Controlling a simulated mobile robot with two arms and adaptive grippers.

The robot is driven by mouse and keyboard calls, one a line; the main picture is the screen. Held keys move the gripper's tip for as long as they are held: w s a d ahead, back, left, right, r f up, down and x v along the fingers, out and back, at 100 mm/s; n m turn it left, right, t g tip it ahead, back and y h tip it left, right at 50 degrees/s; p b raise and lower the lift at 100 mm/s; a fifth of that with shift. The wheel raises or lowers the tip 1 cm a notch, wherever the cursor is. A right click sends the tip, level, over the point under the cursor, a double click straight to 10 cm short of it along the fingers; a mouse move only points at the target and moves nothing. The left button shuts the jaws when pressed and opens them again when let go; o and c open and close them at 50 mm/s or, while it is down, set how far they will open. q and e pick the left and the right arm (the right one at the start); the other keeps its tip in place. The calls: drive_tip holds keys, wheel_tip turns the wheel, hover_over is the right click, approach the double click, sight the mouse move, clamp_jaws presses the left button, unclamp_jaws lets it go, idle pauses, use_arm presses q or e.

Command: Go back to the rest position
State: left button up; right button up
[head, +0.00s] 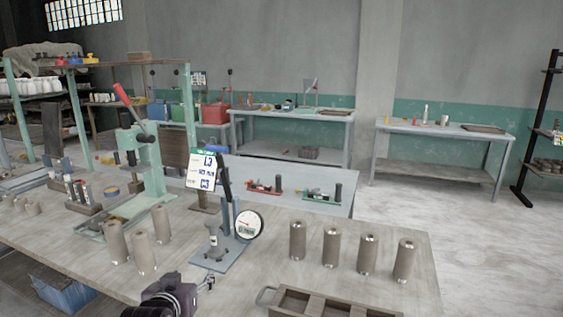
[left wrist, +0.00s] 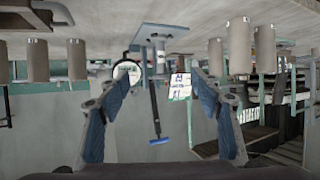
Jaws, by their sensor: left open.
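My left gripper (head: 205,284) is at the bottom edge of the head view, low over the near side of the workbench (head: 225,290). In the left wrist view its two blue-padded fingers (left wrist: 155,85) are spread apart with nothing between them. Past the fingers, that upside-down view shows the gauge stand. In the head view the blue gauge stand (head: 218,254) with a round dial (head: 249,224) stands just beyond the gripper, apart from it. My right gripper is not in view.
Several grey-brown cylinders stand right of the gauge, such as this one (head: 297,240), and three stand left (head: 145,253). A wooden tray (head: 330,306) with a handle lies at the front. A green lever press (head: 145,165) stands at the back left.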

use_arm(q)
drive_tip(key=s+f+m+g, duration=0.1)
drive_tip(key=s+f+g, duration=0.4)
drive_tip(key=s+f, duration=1.05)
drive_tip(key=s+d+f+m+g, duration=0.1)
drive_tip(key=s+f+g, duration=0.15)
drive_tip(key=s, duration=0.85)
drive_tip(key=s+d+f+g, duration=0.15)
drive_tip(key=s+f, duration=0.25)
drive_tip(key=s, duration=0.7)
wheel_tip(320, 180, down, 25)
drive_tip(key=s+g, duration=0.1)
drive_tip(key=g, duration=0.1)
drive_tip(key=s+a+f, duration=0.2)
drive_tip(key=s+f, duration=0.6)
drive_tip(key=s+a+f+g, duration=0.1)
drive_tip(key=s+a+f, duration=0.1)
drive_tip(key=s+f, duration=0.6)
drive_tip(key=shift+s+f+m+h, duration=0.3)
drive_tip(key=shift+s+f+m, duration=0.1)
drive_tip(key=shift+s, duration=0.35)
